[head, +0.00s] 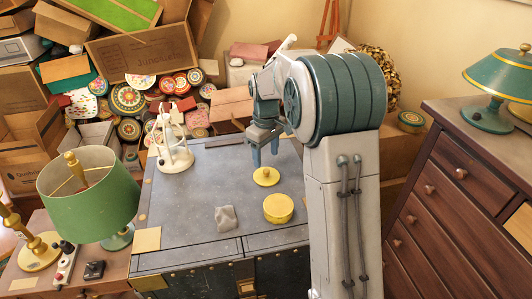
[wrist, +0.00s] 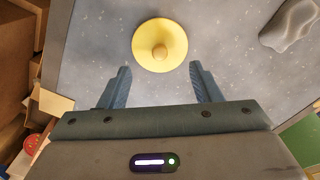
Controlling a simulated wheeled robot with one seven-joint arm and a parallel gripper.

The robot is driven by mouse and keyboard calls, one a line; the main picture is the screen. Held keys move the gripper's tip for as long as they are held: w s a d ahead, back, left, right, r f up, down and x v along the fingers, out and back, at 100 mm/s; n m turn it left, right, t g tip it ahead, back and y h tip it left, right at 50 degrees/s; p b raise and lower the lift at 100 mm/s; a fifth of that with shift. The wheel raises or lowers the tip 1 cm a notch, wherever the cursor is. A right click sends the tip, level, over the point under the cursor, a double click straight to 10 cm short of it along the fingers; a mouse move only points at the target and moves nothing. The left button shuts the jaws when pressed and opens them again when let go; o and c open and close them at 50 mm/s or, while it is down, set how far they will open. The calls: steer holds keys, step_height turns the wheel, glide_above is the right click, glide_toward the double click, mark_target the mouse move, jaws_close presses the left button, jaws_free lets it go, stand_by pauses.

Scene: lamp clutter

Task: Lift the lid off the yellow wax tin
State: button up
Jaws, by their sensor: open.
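A round yellow lid with a knob (head: 266,176) lies flat on the grey trunk top, apart from the yellow tin. In the wrist view the lid (wrist: 146,44) is just beyond the fingertips, its knob near the middle between them. The yellow tin (head: 278,209), a short round cylinder, stands in front of the lid in the head view; I cannot tell whether its top is open. It does not show in the wrist view. My gripper (head: 265,150) is open and empty, above and just behind the lid. Its fingers (wrist: 160,68) are spread wide.
The grey trunk (head: 190,210) bears a grey lump (head: 226,217) and a white stand (head: 173,150) at back left. A green lamp (head: 90,195) stands left, a teal lamp (head: 500,85) on the right dresser (head: 440,190). Boxes and tins are piled behind. The trunk top around the lid is clear.

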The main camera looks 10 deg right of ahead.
step_height(320, 180, up, 13)
steer(key=b, duration=0.1)
steer(key=s+m+t, duration=0.2)
steer(key=s+m, duration=0.1)
steer(key=s, duration=1.1)
steer(key=s+f+m, duration=0.2)
steer(key=s+f, duration=0.2)
steer(key=s, duration=0.3)
steer(key=s+f+m+t, duration=0.1)
steer(key=s+f+m, duration=0.1)
steer(key=s, duration=0.5)
steer(key=shift+s+f+t, duration=0.2)
steer(key=shift+f+t, duration=0.1)
steer(key=shift+f, duration=0.6)
